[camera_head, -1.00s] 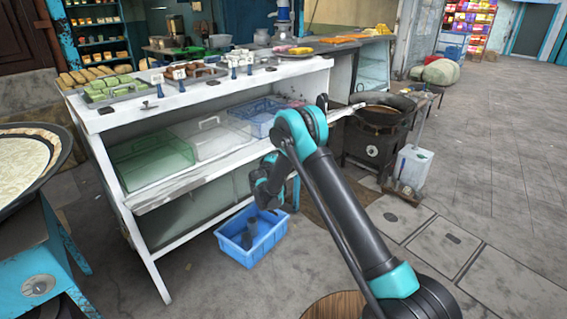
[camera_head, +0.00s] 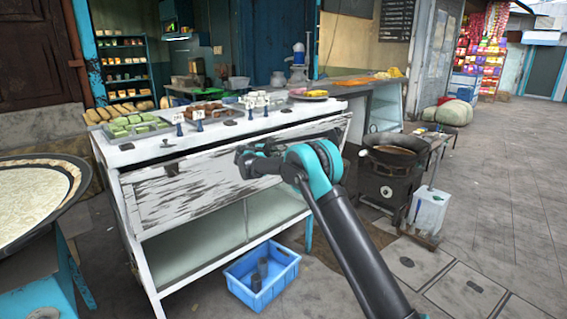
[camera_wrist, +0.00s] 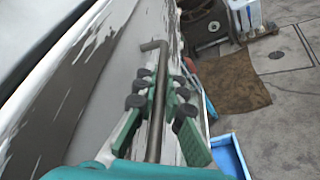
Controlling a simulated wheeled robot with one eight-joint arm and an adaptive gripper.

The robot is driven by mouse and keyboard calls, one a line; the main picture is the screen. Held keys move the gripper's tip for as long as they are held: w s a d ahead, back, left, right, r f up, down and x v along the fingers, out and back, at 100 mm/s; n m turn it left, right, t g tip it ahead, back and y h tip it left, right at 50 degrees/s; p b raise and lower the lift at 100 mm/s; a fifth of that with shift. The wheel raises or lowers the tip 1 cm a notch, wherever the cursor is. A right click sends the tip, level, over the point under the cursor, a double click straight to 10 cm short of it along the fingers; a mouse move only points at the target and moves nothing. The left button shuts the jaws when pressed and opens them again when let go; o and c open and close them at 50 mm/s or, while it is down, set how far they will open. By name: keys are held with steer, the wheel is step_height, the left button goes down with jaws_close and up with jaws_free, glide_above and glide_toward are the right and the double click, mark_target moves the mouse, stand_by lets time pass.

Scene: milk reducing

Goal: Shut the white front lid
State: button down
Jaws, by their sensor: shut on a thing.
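The white front lid (camera_head: 190,186), with worn, dark-streaked paint, stands raised across the upper front of the counter in the head view. The upper compartment behind the lid is hidden.
Pastry trays (camera_head: 136,127) sit on the countertop. Below the lid is an open lower shelf (camera_head: 200,250). A blue crate (camera_head: 262,279) stands on the floor beneath. A black stove (camera_head: 385,185) stands to the right, and a large round pan (camera_head: 72,180) at left.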

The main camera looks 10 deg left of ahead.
steer(key=shift+n+g, duration=0.5)
steer(key=shift+n, duration=0.3)
steer(key=shift+w+a+r, duration=0.25)
steer(key=shift+w+a, duration=0.2)
steer(key=shift+a, duration=0.15)
steer(key=shift+w+a+r, duration=0.2)
steer(key=shift+w+a, duration=0.2)
steer(key=shift+a, duration=0.2)
steer(key=shift+w+a+r, duration=0.25)
steer(key=shift+w+a, duration=0.2)
steer(key=shift+a, duration=0.25)
steer(key=c, duration=1.9)
jaws_free()
steer(key=shift+w, duration=0.1)
steer(key=v, duration=1.2)
steer(key=shift+a+f, duration=0.15)
steer(key=shift+a, duration=0.05)
